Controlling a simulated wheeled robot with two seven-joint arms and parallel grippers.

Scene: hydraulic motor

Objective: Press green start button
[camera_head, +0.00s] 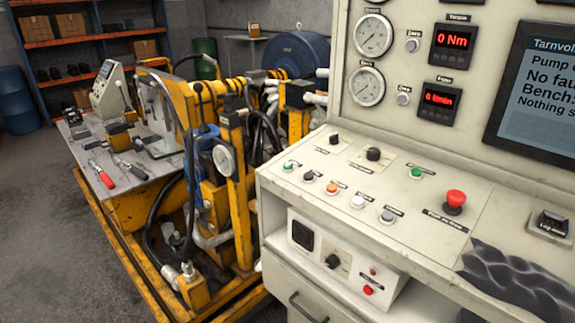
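The light grey control console (300,205) fills the right half of the head view. Two green buttons show on its sloped top. One green button (288,166) is at the left end of the front row. The other green button (415,173) is farther back, left of and behind the red mushroom button (455,198). Their labels are too small to read, so I cannot tell which is the start button. Neither of my grippers is in view, and nothing covers the buttons.
The front row also has black, orange (332,187), white (357,200) and grey (388,216) buttons. Two black knobs (373,154) sit behind it. A display screen (535,95) reads "No fau", cut off.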

